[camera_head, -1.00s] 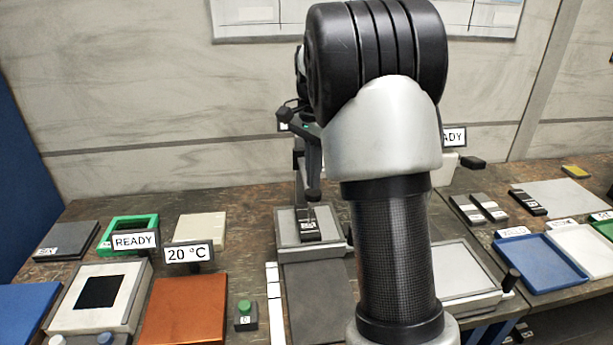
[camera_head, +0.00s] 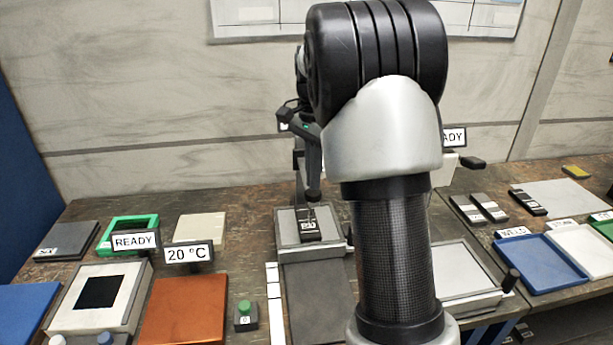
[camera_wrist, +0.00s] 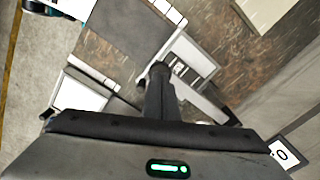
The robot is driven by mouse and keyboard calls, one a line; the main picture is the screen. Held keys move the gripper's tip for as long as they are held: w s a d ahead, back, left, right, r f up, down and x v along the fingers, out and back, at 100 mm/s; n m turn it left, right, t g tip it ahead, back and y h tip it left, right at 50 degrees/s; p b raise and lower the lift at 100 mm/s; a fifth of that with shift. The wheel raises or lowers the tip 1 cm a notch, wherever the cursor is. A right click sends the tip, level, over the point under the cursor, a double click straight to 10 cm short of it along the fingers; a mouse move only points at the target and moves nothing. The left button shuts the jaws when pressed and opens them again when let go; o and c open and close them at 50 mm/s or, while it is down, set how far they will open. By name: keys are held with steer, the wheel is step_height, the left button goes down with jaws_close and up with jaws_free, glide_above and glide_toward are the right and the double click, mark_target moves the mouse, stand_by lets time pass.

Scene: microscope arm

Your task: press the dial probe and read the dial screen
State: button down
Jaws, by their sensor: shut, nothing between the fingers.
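My gripper (camera_head: 313,192) is shut and empty, pointing down over a dark block with a white label (camera_head: 310,226) on a grey plate (camera_head: 288,240). In the wrist view the closed fingertips (camera_wrist: 160,70) overlap the edge of this labelled block (camera_wrist: 178,67); I cannot tell whether they touch it. A white sign (camera_wrist: 282,153) with a "0" partly shows at the lower right of the wrist view; its left part is cut off by my gripper. I cannot clearly make out the dial probe, and my arm hides much of the middle in the head view.
A blue tray (camera_head: 541,264) and dark bars lie at right.

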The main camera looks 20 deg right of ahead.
mark_target(313, 196)
stand_by(0.4)
steer(key=shift+f+b, duration=1.35)
steer(key=shift+f, duration=1.25)
steer(key=shift+s, duration=0.1)
steer(key=shift+s+f, duration=0.1)
steer(key=shift+f, duration=0.15)
step_height(313, 196, up, 6)
steer(key=p, duration=0.5)
steer(key=shift+f, duration=0.15)
steer(key=shift+w, duration=0.2)
step_height(313, 196, up, 17)
steer(key=p, duration=0.2)
steer(key=shift+r, duration=0.2)
